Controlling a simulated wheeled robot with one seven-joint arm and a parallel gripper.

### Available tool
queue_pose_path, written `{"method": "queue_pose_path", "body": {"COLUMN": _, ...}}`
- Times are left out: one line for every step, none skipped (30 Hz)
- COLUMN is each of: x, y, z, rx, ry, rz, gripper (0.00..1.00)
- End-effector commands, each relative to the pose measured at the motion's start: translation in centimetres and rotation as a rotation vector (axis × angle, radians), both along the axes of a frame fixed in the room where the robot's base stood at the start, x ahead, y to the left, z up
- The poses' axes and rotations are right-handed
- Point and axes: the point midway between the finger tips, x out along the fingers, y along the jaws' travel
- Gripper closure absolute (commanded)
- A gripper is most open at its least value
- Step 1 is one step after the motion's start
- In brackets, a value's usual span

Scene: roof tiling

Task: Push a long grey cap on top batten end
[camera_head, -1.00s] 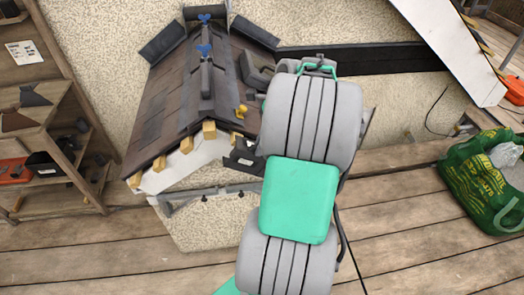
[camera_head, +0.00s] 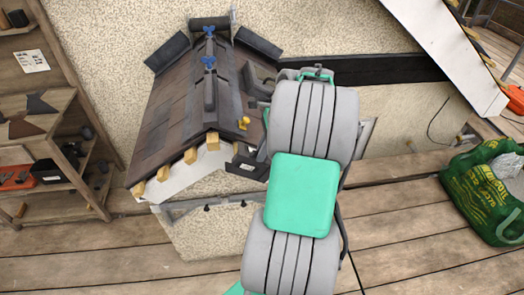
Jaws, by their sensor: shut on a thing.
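Pale wooden batten ends stick out along the front gable edge of the small roof (camera_head: 165,125). The top batten end (camera_head: 212,142) is just left of the ridge and looks bare. Lower batten ends (camera_head: 190,156) step down to the left. My grey and green arm stands to the right of the gable and covers part of the roof's right slope. My gripper is hidden behind the arm, so I cannot see its fingers or what they hold. I cannot make out a long grey cap for certain. A dark piece (camera_head: 248,164) is beside my arm, below the right slope.
Blue clamps (camera_head: 209,62) stand on the ridge. A yellow knob-like piece (camera_head: 244,122) is on the right slope. A wooden shelf (camera_head: 50,125) stands left and a green bag (camera_head: 485,195) right. The plank floor (camera_head: 110,265) in front is largely clear.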

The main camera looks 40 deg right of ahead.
Motion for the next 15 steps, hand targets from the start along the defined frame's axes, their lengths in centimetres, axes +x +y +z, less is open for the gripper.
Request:
{"method": "queue_pose_path", "body": {"x": 0.0, "y": 0.0, "z": 0.01, "rx": 0.0, "ry": 0.0, "rz": 0.0, "gripper": 1.0}}
{"method": "queue_pose_path", "body": {"x": 0.0, "y": 0.0, "z": 0.01, "rx": 0.0, "ry": 0.0, "rz": 0.0, "gripper": 1.0}}
{"method": "queue_pose_path", "body": {"x": 0.0, "y": 0.0, "z": 0.01, "rx": 0.0, "ry": 0.0, "rz": 0.0, "gripper": 1.0}}
{"method": "queue_pose_path", "body": {"x": 0.0, "y": 0.0, "z": 0.01, "rx": 0.0, "ry": 0.0, "rz": 0.0, "gripper": 1.0}}
{"method": "queue_pose_path", "body": {"x": 0.0, "y": -0.01, "z": 0.02, "rx": 0.0, "ry": 0.0, "rz": 0.0, "gripper": 1.0}}
{"method": "queue_pose_path", "body": {"x": 0.01, "y": -0.02, "z": 0.05, "rx": 0.0, "ry": 0.0, "rz": 0.0, "gripper": 1.0}}
{"method": "queue_pose_path", "body": {"x": 0.03, "y": -0.03, "z": 0.08, "rx": 0.0, "ry": 0.0, "rz": 0.0, "gripper": 1.0}}
{"method": "queue_pose_path", "body": {"x": 0.05, "y": -0.05, "z": 0.11, "rx": 0.0, "ry": 0.0, "rz": 0.0, "gripper": 1.0}}
{"method": "queue_pose_path", "body": {"x": 0.11, "y": -0.08, "z": 0.16, "rx": 0.0, "ry": 0.0, "rz": 0.0, "gripper": 1.0}}
{"method": "queue_pose_path", "body": {"x": 0.14, "y": -0.1, "z": 0.19, "rx": 0.0, "ry": 0.0, "rz": -0.001, "gripper": 1.0}}
{"method": "queue_pose_path", "body": {"x": 0.18, "y": -0.13, "z": 0.21, "rx": 0.0, "ry": 0.0, "rz": 0.0, "gripper": 1.0}}
{"method": "queue_pose_path", "body": {"x": 0.23, "y": -0.16, "z": 0.21, "rx": 0.0, "ry": 0.0, "rz": 0.0, "gripper": 1.0}}
{"method": "queue_pose_path", "body": {"x": 0.28, "y": -0.18, "z": 0.22, "rx": 0.0, "ry": 0.0, "rz": 0.0, "gripper": 1.0}}
{"method": "queue_pose_path", "body": {"x": 0.31, "y": -0.2, "z": 0.21, "rx": 0.001, "ry": 0.001, "rz": 0.0, "gripper": 1.0}}
{"method": "queue_pose_path", "body": {"x": 0.35, "y": -0.23, "z": 0.2, "rx": 0.0, "ry": 0.0, "rz": 0.001, "gripper": 1.0}}
